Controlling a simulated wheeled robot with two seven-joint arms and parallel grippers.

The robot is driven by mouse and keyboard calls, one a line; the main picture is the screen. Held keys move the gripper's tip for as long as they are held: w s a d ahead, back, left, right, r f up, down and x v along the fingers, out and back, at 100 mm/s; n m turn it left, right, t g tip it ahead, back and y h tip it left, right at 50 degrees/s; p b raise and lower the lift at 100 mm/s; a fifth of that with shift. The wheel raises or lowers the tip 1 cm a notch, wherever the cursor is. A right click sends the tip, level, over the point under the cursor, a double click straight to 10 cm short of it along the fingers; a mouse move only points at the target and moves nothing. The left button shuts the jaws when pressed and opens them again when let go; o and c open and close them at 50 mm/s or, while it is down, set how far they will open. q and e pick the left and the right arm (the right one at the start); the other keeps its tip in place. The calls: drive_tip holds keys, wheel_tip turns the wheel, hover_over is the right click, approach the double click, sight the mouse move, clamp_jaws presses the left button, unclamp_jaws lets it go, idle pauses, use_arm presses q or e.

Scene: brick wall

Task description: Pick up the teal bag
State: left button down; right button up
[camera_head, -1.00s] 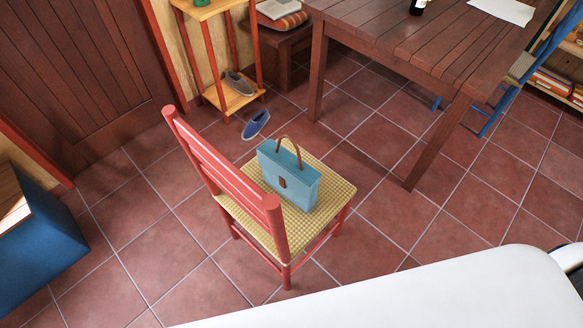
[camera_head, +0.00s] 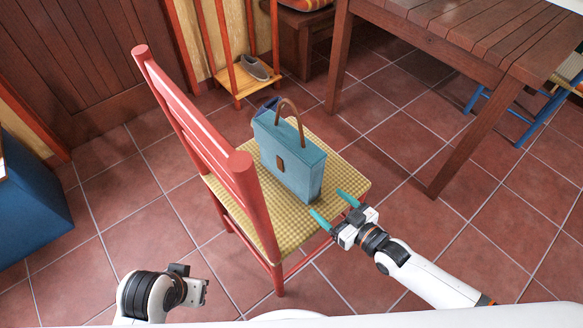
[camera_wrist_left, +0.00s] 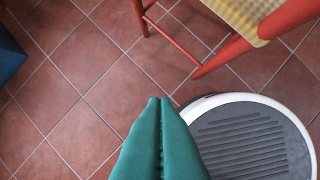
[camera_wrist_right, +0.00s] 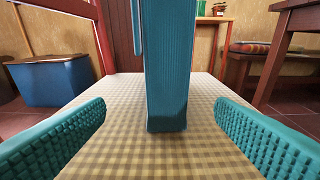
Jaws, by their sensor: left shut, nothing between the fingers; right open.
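The teal bag (camera_head: 290,158) stands upright on the checked seat (camera_head: 338,180) of a red chair (camera_head: 205,140). It has a brown arched handle and a brown clasp. My right gripper (camera_head: 334,206) is open at the seat's right front edge, apart from the bag. In the right wrist view the bag (camera_wrist_right: 167,70) stands ahead between the two teal fingers (camera_wrist_right: 160,135), narrow side facing the camera, its top cut off. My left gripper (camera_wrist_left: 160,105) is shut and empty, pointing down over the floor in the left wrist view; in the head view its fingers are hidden.
A wooden table (camera_head: 470,35) stands at the back right. The red chair's backrest rises left of the bag. A shelf (camera_head: 243,78) with a grey shoe (camera_head: 254,67) is behind. A blue chest (camera_head: 35,215) is at the left. The floor right of the chair is mostly open.

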sight(318, 183)
drive_tip(key=shift+w+d+r+n+t+y+b, duration=0.15)
drive_tip(key=shift+w+d+r+t+y+b, duration=0.1)
drive_tip(key=shift+d+r+y, duration=0.2)
drive_tip(key=shift+w+d+r+n+t+y+b, duration=0.15)
drive_tip(key=shift+w+d+r+t+y+b, duration=0.15)
drive_tip(key=shift+y, duration=0.25)
drive_tip(key=b+x, duration=0.1)
drive_tip(key=x, duration=0.5)
drive_tip(key=shift+a, duration=0.25)
drive_tip(key=b+x, duration=0.1)
drive_tip(key=x, duration=0.3)
drive_tip(key=shift+w+a, duration=0.2)
drive_tip(key=shift+a, duration=0.2)
drive_tip(key=shift+w+a+r, duration=0.1)
drive_tip(key=shift+w, duration=0.05)
use_arm(q)
drive_tip(key=w+t, duration=0.1)
drive_tip(key=w+d+r+t, duration=0.1)
drive_tip(key=w, duration=0.1)
drive_tip(key=w+r+t+h, duration=0.1)
drive_tip(key=w, duration=0.1)
drive_tip(key=shift+d+t, duration=0.35)
drive_tip(key=shift+t, duration=0.05)
use_arm(e)
drive_tip(key=shift+c, duration=0.6)
drive_tip(key=c, duration=1.5)
drive_tip(key=shift+r, duration=0.15)
drive_tip(key=shift+c, duration=0.3)
